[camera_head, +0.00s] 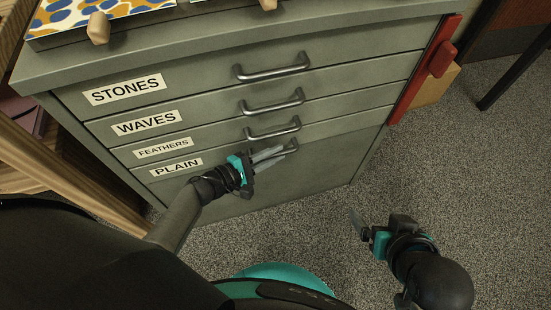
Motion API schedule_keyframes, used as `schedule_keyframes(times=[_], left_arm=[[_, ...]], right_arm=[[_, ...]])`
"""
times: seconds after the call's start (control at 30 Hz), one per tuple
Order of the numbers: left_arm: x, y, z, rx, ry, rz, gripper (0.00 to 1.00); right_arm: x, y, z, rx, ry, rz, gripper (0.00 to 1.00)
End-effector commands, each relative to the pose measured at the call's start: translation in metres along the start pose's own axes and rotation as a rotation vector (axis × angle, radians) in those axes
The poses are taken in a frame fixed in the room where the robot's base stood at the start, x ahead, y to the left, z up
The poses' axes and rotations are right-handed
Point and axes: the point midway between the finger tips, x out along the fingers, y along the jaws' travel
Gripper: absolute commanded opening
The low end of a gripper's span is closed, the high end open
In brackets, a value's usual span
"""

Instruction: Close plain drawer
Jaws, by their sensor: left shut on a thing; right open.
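The green-grey cabinet (300,180) has drawers labelled STONES, WAVES, FEATHERS and PLAIN from top to bottom. The plain drawer (215,158) is the lowest labelled one. Its front looks about level with the drawers above; I cannot tell whether a small gap remains. My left gripper (268,157) is at the plain drawer's handle and shut on it; the fingers and wrist hide most of that handle. My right gripper (358,225) is open and empty, over the carpet to the right of the cabinet's front.
Metal handles of the stones drawer (272,72), waves drawer (273,105) and feathers drawer (272,132) stick out above. A red bar (420,75) runs along the cabinet's right edge. Wooden framing (60,170) stands close on the left. Carpet (470,180) is clear at the right.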

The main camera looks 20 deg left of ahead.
Motion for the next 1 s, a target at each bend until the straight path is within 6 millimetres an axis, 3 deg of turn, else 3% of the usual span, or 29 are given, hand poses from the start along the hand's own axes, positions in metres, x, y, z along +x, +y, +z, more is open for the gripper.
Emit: schedule_keyframes(times=[0.4, 0.43, 0.53, 0.83, 1.0], left_arm=[[0.0, 0.004, -0.006, 0.004, 0.012, 0.002, 0.0], [0.0, 0.004, -0.006, 0.004, 0.012, 0.003, 0.21], [0.0, 0.004, -0.006, 0.003, 0.011, 0.003, 0.3], [-0.002, 0.004, -0.004, 0.0, 0.006, 0.003, 0.3], [-0.015, 0.003, -0.003, -0.001, 0.005, 0.0, 0.3]], right_arm=[[0.002, -0.003, -0.002, -0.001, 0.024, -0.007, 0.92], [0.002, -0.003, -0.002, -0.001, 0.024, -0.007, 0.92], [0.002, -0.003, -0.002, -0.001, 0.024, -0.007, 0.92], [0.001, -0.003, -0.001, -0.001, 0.016, -0.007, 0.92], [-0.006, 0.006, 0.004, 0.001, -0.05, 0.016, 0.92]])
